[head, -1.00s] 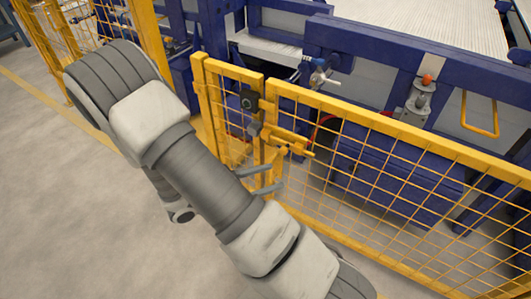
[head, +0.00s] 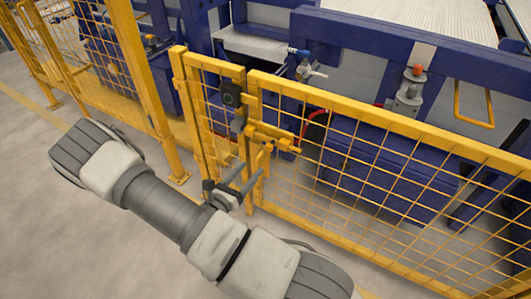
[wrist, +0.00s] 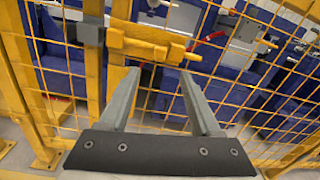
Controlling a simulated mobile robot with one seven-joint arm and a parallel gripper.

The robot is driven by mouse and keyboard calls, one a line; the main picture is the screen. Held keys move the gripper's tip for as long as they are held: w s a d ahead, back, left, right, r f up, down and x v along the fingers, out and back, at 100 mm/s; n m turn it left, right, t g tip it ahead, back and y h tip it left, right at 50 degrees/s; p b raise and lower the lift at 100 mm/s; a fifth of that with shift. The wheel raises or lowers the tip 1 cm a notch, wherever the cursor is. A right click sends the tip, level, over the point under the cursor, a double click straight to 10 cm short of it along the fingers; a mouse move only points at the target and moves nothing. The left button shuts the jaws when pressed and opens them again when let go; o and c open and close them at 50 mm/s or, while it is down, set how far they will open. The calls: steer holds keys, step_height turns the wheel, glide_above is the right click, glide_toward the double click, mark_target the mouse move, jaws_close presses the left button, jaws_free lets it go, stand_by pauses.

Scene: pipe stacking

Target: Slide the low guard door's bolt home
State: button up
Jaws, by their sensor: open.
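The yellow bolt (head: 272,136) lies sideways near the top left corner of the wide yellow mesh panel (head: 360,165). Its thin rod end sticks out to the right. In the wrist view the bolt (wrist: 140,45) is ahead of my fingers, its left end close to a grey block (wrist: 92,36) on the neighbouring post. I cannot tell whether it enters that block. A narrow mesh panel (head: 210,70) stands to the left, with a dark box (head: 231,95) at its right post. My gripper (head: 251,174) is open and empty, below and in front of the bolt, apart from it.
Blue machine frames (head: 400,40) stand behind the fence, with a valve (head: 308,70) and a grey cylinder with an orange top (head: 411,90). A tall yellow post (head: 150,90) rises at left. The grey floor (head: 40,210) in front is clear.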

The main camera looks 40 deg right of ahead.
mark_target(267, 149)
steer(key=b+x, duration=0.2)
steer(key=x, duration=0.8)
steer(key=shift+d, duration=0.1)
jaws_close()
stand_by(1.1)
